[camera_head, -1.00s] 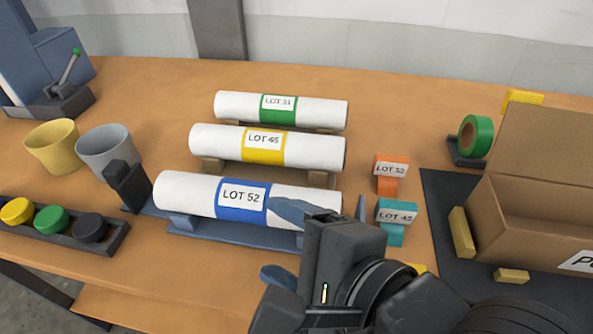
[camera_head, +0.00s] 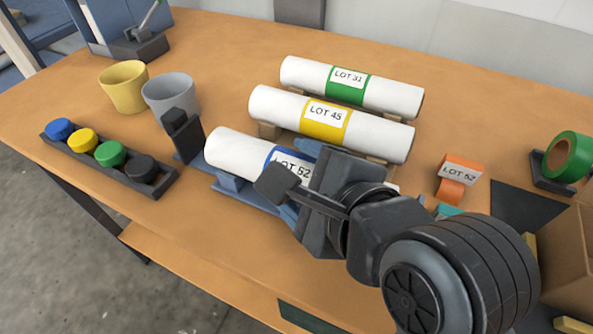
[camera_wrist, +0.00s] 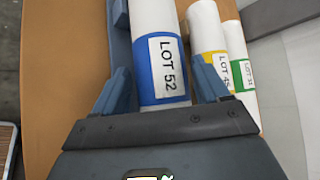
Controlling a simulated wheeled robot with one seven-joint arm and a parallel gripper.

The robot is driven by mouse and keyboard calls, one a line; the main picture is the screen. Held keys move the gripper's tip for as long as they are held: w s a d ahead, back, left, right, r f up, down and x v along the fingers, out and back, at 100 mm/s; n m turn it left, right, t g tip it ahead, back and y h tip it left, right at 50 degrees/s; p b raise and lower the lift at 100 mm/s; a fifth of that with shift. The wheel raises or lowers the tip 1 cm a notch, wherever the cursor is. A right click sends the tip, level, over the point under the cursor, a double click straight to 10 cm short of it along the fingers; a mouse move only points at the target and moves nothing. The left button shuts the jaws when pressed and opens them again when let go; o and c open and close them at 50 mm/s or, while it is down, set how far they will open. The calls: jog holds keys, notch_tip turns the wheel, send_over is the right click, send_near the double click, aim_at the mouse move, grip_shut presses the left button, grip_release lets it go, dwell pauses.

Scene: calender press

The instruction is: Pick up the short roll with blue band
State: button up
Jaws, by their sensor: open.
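The white roll with the blue band (camera_head: 233,152), labelled LOT 52, lies on a blue cradle (camera_head: 225,184) at the front of the three rolls. My gripper (camera_head: 289,185) is over its banded middle and hides part of the band and the right half. In the wrist view my open gripper (camera_wrist: 162,88) has one finger on each side of the blue band (camera_wrist: 160,70). The roll lies between the fingers. I cannot tell whether either finger touches it.
The yellow-band roll (camera_head: 380,132) and green-band roll (camera_head: 391,95) lie just behind. A dark block (camera_head: 182,132) stands at the blue roll's left end. Cups (camera_head: 124,87) and a rack of coloured caps (camera_head: 126,177) are at left. An orange tag holder (camera_head: 459,176) and cardboard box (camera_head: 572,270) are at right.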

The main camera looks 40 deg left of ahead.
jog(key=c, duration=0.9)
